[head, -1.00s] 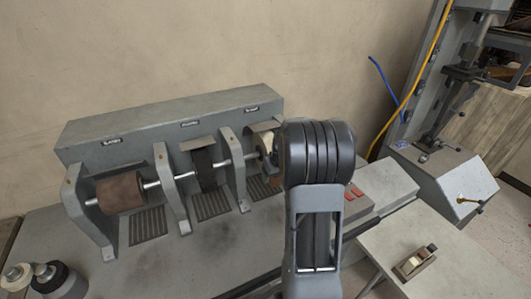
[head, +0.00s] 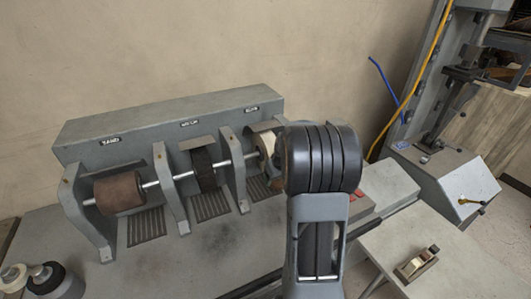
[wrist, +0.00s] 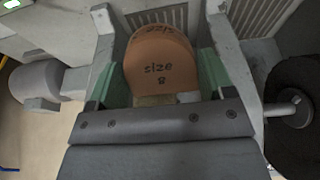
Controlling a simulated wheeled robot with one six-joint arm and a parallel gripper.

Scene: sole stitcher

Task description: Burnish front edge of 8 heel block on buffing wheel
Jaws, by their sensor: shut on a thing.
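The heel block (wrist: 160,62) is orange-brown, rounded, and marked "size 8" in the wrist view. My gripper (wrist: 158,78) is shut on it, with green pads at its left and right sides. The pale buffing wheel (head: 266,144) is at the right end of the grinder shaft in the head view, partly behind my arm. My gripper and the block are hidden behind my arm there. I cannot tell whether the block touches the wheel.
The grinder also carries a brown drum (head: 119,193) and a black wheel (head: 204,170) between grey brackets; the black wheel also shows in the wrist view (wrist: 296,95). A small tool (head: 415,265) lies on the right table (head: 460,275). A press (head: 445,170) stands at right.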

